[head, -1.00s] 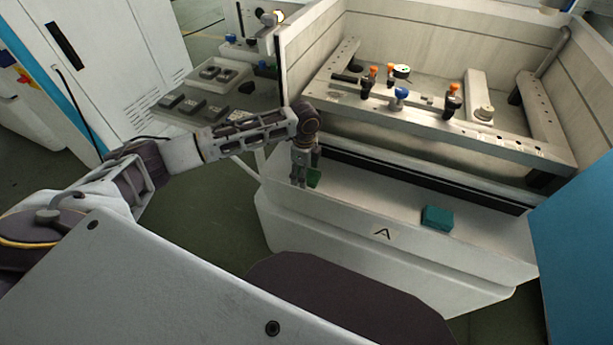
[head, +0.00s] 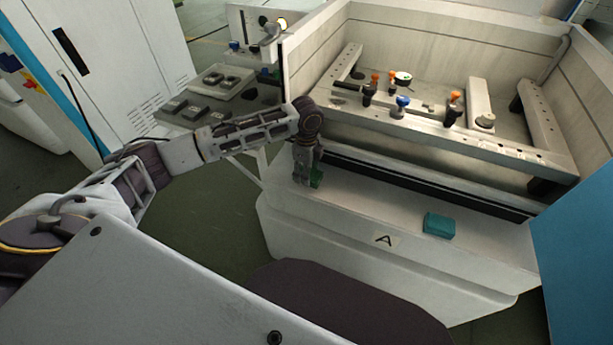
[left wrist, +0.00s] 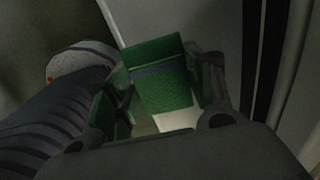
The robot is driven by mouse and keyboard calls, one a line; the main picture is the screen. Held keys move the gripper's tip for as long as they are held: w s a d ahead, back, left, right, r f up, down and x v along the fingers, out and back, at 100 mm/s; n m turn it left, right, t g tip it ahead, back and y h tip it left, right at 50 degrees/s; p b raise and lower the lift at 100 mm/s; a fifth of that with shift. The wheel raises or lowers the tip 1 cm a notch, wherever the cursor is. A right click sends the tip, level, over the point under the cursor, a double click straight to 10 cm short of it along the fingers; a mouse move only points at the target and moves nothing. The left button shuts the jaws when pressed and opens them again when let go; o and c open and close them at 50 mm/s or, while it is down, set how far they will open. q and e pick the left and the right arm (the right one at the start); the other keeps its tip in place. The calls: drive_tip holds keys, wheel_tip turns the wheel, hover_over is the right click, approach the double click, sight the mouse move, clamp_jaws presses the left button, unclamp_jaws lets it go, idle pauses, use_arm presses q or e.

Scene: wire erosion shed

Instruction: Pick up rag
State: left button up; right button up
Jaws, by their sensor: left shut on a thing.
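A green piece (head: 316,177) with a dark stripe across it, which looks like the folded rag, is between the fingers of my left gripper (head: 305,180). It also shows in the left wrist view (left wrist: 162,80), where the fingers stand on both sides of it. My left gripper is shut on it, pointing down at the left end of the white machine ledge (head: 340,205). I cannot tell whether the rag still touches the ledge. My right gripper is not in view.
The machine's open basin holds a clamping frame (head: 440,130) with small fixtures. A control panel (head: 205,95) stands left of the gripper. A blue panel (head: 575,235) bounds the right.

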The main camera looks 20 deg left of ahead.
use_arm(q)
wheel_tip(320, 180, up, 6)
drive_tip(key=shift+f, duration=0.1)
drive_tip(key=shift+r+p, duration=0.3)
drive_tip(key=shift+r, duration=0.15)
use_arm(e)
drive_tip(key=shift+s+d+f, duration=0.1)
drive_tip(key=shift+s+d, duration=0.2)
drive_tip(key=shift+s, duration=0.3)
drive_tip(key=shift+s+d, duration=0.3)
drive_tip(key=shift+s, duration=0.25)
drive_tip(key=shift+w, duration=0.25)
